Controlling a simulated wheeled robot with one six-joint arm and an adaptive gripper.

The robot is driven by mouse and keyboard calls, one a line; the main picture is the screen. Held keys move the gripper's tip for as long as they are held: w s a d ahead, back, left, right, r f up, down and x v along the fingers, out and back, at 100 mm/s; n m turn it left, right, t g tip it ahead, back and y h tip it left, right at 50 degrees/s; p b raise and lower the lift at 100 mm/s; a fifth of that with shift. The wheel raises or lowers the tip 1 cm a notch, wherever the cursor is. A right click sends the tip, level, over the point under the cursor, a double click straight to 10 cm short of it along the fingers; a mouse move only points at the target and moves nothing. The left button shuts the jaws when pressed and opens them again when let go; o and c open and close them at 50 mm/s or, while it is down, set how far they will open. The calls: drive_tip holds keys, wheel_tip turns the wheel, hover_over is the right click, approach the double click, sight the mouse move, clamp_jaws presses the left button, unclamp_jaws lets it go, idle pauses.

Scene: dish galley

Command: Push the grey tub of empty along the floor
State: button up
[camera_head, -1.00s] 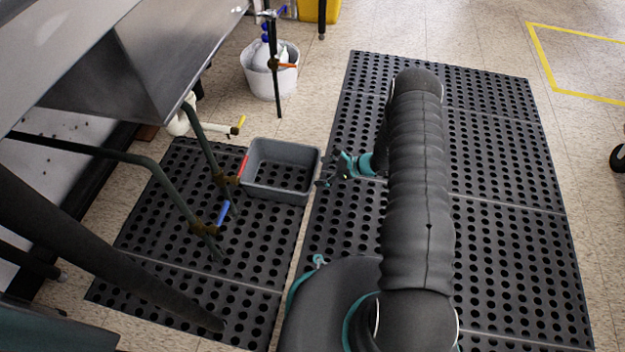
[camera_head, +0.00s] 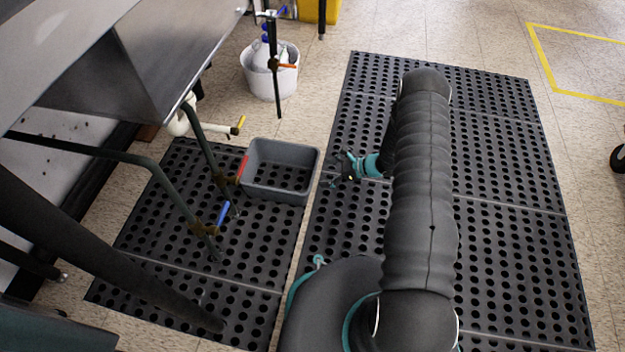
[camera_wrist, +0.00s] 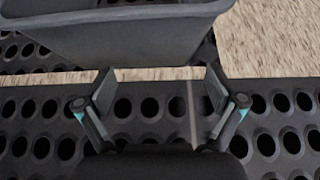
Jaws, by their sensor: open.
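The grey tub (camera_head: 279,186) sits on the floor at the right edge of the left black mat, beside the sink's leg. It looks empty, and a red patch shows at its left end. My gripper (camera_head: 340,170) is just right of the tub, low over the right mat, with a small gap between them. In the wrist view my gripper (camera_wrist: 160,85) is open and empty, its two fingers spread. There the tub's side wall (camera_wrist: 130,40) fills the top, ahead of the fingertips and apart from them.
A steel sink (camera_head: 165,60) with green legs and a blue-handled valve (camera_head: 223,213) stands left of the tub. A white bucket (camera_head: 270,75) with bottles stands behind it. Perforated black mats (camera_head: 490,240) cover the floor. Yellow tape (camera_head: 545,60) marks floor at the upper right.

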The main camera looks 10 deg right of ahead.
drive_tip(key=shift+s+d+r, duration=0.15)
drive_tip(key=shift+s+d, duration=0.45)
drive_tip(key=shift+d, duration=1.2)
drive_tip(key=shift+s+d+r, duration=0.2)
drive_tip(key=shift+s+d, duration=0.4)
drive_tip(key=shift+d, duration=1.25)
drive_tip(key=shift+s+d+r, duration=0.15)
drive_tip(key=shift+s+d, duration=0.45)
drive_tip(key=shift+d, duration=1.2)
drive_tip(key=shift+p+v, duration=0.4)
drive_tip(key=shift+v, duration=2.6)
